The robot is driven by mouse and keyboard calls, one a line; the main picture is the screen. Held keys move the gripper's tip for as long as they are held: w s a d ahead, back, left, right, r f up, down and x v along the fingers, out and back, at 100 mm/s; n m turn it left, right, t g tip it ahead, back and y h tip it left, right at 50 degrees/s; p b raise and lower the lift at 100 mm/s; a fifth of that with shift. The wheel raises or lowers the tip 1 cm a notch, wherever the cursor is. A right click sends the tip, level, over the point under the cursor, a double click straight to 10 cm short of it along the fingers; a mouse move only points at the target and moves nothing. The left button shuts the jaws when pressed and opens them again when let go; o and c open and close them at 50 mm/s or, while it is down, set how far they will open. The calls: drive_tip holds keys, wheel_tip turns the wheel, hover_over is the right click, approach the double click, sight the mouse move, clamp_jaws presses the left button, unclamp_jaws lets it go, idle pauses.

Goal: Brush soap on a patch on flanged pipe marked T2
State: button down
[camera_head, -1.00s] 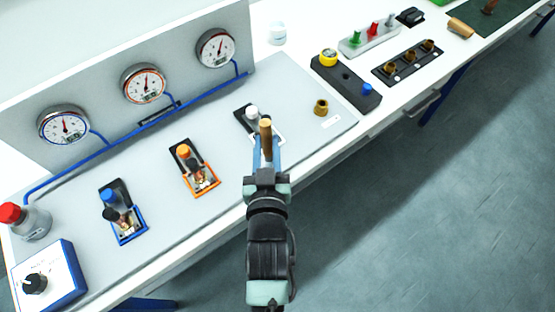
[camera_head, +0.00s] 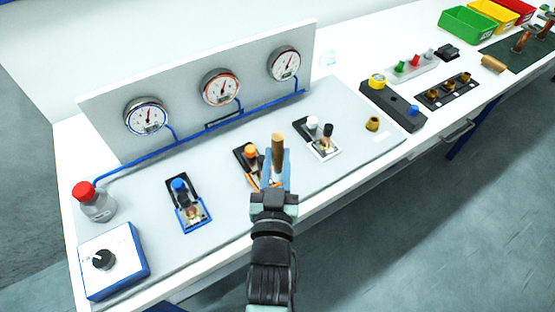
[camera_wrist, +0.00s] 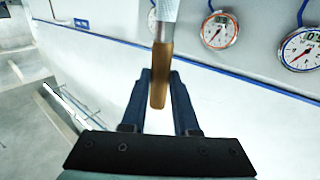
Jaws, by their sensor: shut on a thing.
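My gripper (camera_head: 277,172) is shut on a brush with a wooden handle (camera_head: 278,150). Each has a small brassy fitting. I cannot read a T2 mark on any of them.
Three gauges (camera_head: 220,88) sit on an upright panel behind, with a blue pipe (camera_head: 200,133) below. A white box with a black knob (camera_head: 113,262) is at the front left. A black block (camera_head: 393,106), a fittings rack (camera_head: 446,93) and coloured bins (camera_head: 467,23) are on the right.

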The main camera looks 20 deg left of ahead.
drive_tip(key=shift+f, duration=0.1)
drive_tip(key=w+a+f+b, duration=0.2)
drive_tip(key=a+f+b, duration=0.1)
drive_tip(key=f+b, duration=0.2)
drive_tip(key=shift+w+f, duration=0.2)
drive_tip(key=shift+f, duration=0.35)
drive_tip(key=shift+a, duration=0.1)
idle(0.4)
drive_tip(key=shift+f+b, duration=0.4)
drive_tip(key=shift+b, duration=0.15)
idle(0.4)
drive_tip(key=shift+w+d+p, duration=0.35)
drive_tip(key=shift+d+p, duration=0.05)
drive_tip(key=shift+p, duration=0.15)
drive_tip(key=shift+s+r, duration=0.1)
